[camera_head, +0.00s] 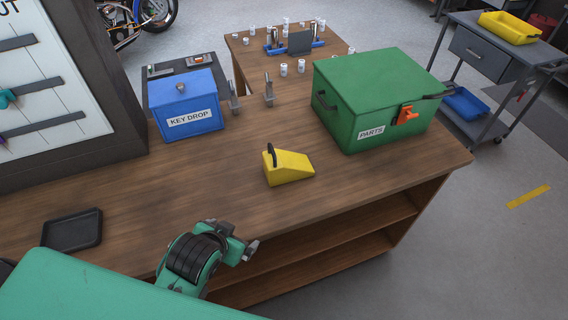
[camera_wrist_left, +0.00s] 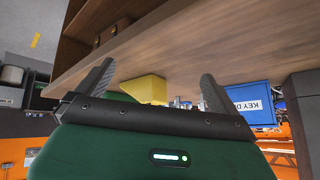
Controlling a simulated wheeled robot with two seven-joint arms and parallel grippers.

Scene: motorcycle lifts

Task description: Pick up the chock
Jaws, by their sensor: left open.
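The yellow wedge-shaped chock (camera_head: 288,168) with a dark handle at its taller left end rests on the wooden workbench (camera_head: 215,185). In the left wrist view the chock (camera_wrist_left: 146,88) appears between the two fingers, some distance beyond them. My left gripper (camera_head: 246,243) is open and empty near the bench's front edge, in front of and to the left of the chock. Its spread fingers also show in the left wrist view (camera_wrist_left: 157,72). My right gripper is not in view.
A green PARTS box (camera_head: 385,100) stands behind and right of the chock. A blue KEY DROP box (camera_head: 188,105) and upright metal brackets (camera_head: 269,92) stand behind it. A black tray (camera_head: 72,230) lies at the left. The bench top around the chock is clear.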

